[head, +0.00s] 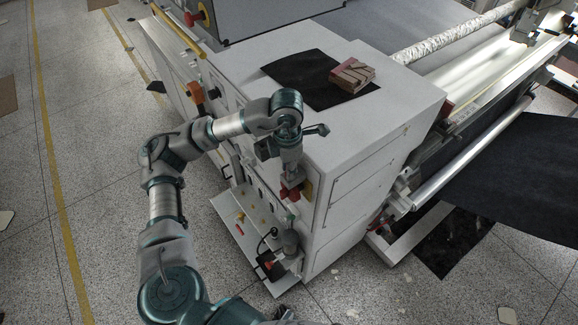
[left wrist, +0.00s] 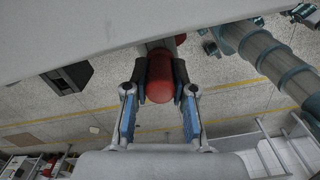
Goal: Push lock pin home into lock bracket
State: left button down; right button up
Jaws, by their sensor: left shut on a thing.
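My left gripper (head: 291,190) reaches down to the front side of the white machine cabinet. In the left wrist view its two fingers (left wrist: 160,92) are shut on a red rounded knob (left wrist: 159,84), one finger on each side. I take the knob to be the end of the lock pin. A grey shaft (left wrist: 160,45) runs from the knob up toward the cabinet. The lock bracket cannot be made out clearly, and how deep the pin sits cannot be told.
The white cabinet (head: 350,210) stands close beside my left arm. An open lower panel (head: 245,228) juts out below the gripper. The speckled floor (head: 95,130) at left is mostly clear.

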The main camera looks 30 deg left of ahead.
pick_arm(q)
jog(key=shift+f, duration=0.15)
jog(key=c, duration=0.9)
grip_release()
notch_tip(320, 180, up, 12)
jog(key=shift+a+f, duration=0.1)
jog(key=shift+a, duration=0.05)
